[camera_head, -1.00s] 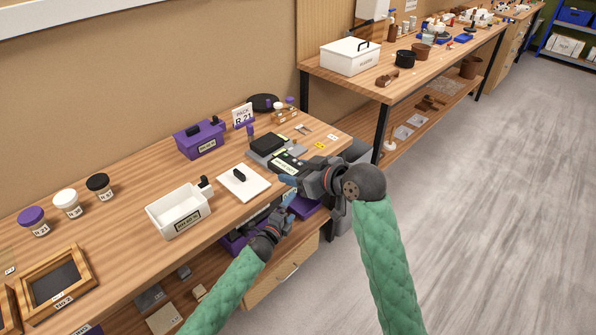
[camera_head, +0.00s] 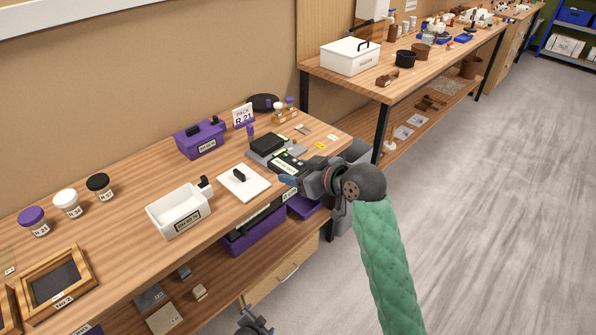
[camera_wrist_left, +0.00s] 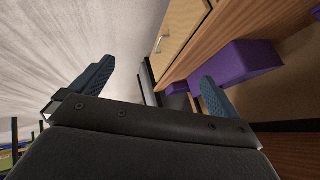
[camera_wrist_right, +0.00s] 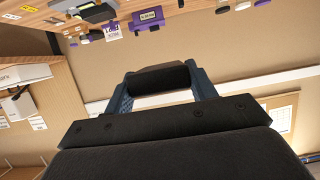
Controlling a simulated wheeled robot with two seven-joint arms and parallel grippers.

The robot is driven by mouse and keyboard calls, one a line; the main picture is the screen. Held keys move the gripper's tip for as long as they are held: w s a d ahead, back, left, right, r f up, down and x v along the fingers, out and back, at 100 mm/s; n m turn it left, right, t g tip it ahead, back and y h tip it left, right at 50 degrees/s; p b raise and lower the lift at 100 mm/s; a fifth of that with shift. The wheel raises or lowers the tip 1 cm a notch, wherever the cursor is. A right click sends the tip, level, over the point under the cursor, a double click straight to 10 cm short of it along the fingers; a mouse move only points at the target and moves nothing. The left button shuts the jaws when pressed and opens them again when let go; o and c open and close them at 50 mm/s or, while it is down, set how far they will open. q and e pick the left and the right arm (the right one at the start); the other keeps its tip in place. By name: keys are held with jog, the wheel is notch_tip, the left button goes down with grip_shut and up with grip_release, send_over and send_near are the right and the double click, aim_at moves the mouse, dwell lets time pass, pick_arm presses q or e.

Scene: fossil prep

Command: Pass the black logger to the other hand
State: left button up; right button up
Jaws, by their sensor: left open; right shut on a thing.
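My right gripper (camera_head: 287,180) is over the front edge of the near bench. My left gripper (camera_head: 254,322) is low at the bottom edge of the head view, below the bench top and well apart from the right one. In the left wrist view (camera_wrist_left: 156,88) its two fingers are spread with nothing between them.
On the bench are a white open bin (camera_head: 178,212), a white lid (camera_head: 243,182), a purple box (camera_head: 200,139), and dark devices (camera_head: 268,143). Purple bins (camera_head: 255,236) sit on the shelf below, above a wooden drawer (camera_head: 282,283). The floor to the right is clear.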

pick_arm(q)
jog(key=s+a+f+n+g, duration=0.1)
jog(key=s+f+n+g, duration=0.2)
jog(key=s, duration=0.9)
jog(key=s+f+n+g, duration=0.3)
jog(key=s+f, duration=0.5)
jog(key=s, duration=0.5)
jog(key=shift+s+a, duration=0.3)
jog(key=shift+a, duration=0.1)
jog(key=shift+f, duration=0.1)
